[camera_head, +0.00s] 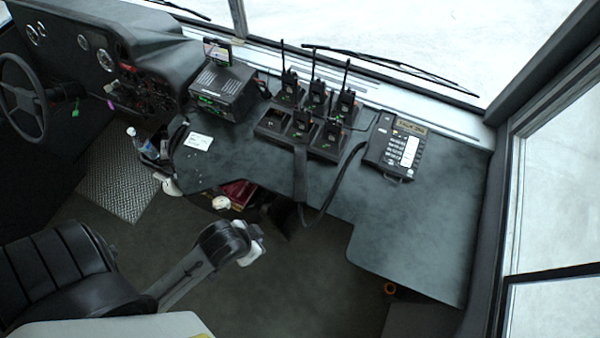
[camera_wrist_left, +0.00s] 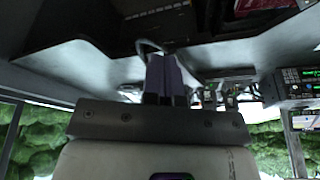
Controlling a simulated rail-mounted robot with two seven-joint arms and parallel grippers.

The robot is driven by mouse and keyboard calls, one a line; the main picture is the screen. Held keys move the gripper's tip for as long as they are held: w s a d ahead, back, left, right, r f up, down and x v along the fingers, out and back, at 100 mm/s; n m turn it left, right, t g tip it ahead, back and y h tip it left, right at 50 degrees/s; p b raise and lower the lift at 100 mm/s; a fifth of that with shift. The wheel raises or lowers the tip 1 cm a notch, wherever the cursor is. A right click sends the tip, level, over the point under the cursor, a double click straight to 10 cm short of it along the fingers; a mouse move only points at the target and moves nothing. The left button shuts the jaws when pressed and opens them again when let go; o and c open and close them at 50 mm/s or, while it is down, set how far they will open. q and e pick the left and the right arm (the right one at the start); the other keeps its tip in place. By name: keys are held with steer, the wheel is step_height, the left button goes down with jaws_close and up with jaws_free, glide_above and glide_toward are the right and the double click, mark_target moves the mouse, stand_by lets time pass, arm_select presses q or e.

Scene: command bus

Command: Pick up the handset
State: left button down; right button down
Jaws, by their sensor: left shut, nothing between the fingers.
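A black desk phone (camera_head: 408,150) with a white label sits on the right part of the dark desk. The dark handset (camera_head: 377,143) appears to lie along its left side; its outline is hard to make out. A black cord (camera_head: 340,185) runs from there over the desk's front edge. My left gripper (camera_head: 258,240) is low in front of the desk, left of the phone and well apart from it. In the left wrist view its two fingers (camera_wrist_left: 165,60) are together and hold nothing. The handset cannot be made out in that view. My right gripper is not in view.
Several radios with antennas stand in a charger (camera_head: 300,130) left of the phone. A radio unit (camera_head: 222,90) is further left. A dark strip (camera_head: 300,175) hangs over the desk edge. The desk (camera_head: 425,225) is clear in front of the phone. A seat (camera_head: 60,265) is at lower left.

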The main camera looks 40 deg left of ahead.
arm_select(q)
steer(key=shift+d, duration=0.2)
steer(key=c, duration=1.4)
jaws_free()
steer(key=shift+c, duration=0.2)
steer(key=o, duration=1)
steer(key=shift+a, duration=0.2)
steer(key=shift+c, duration=0.2)
steer(key=shift+d, duration=0.1)
